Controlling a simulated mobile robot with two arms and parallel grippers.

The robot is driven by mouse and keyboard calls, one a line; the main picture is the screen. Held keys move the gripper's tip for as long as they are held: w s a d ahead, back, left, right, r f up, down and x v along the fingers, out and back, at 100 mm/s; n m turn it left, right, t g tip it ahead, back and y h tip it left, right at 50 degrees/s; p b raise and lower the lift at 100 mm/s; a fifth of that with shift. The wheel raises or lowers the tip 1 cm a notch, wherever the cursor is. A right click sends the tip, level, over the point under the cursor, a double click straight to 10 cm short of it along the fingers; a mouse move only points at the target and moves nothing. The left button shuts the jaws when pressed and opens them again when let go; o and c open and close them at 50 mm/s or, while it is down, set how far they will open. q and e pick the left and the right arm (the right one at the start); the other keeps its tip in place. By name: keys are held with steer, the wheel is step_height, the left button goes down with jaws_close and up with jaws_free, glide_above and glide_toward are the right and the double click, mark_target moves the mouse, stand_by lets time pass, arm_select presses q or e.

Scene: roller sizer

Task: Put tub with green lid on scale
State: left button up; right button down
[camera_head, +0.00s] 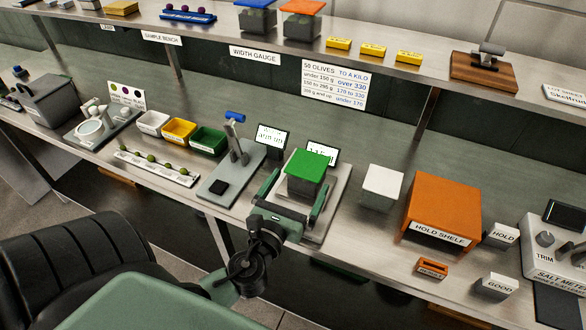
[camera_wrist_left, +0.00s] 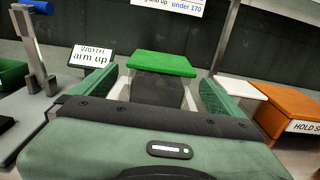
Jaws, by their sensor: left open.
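The tub with the green lid (camera_head: 308,160) has a dark body and stands upright, apparently on the pale plate of the scale (camera_head: 338,198). A small display (camera_head: 322,153) with unreadable text is behind it. My left gripper (camera_head: 301,184) is open, with one finger on each side of the tub. In the left wrist view the green lid (camera_wrist_left: 162,64) is centred between the two green fingers (camera_wrist_left: 165,88), with visible gaps beside the tub. The tub's lower edge is partly hidden by my gripper. My right gripper is not in view.
A width gauge stand (camera_head: 232,160) is left of the scale. A white-topped tub (camera_head: 382,182) and the orange hold shelf (camera_head: 443,205) are to the right. Coloured bins (camera_head: 180,131) stand further left. A raised shelf (camera_head: 370,55) runs along the back.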

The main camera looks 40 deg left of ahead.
arm_select(q)
steer(key=shift+v, duration=1.15)
steer(key=shift+s+d+b, duration=0.1)
steer(key=shift+s+b, duration=0.2)
steer(key=shift+s, duration=0.05)
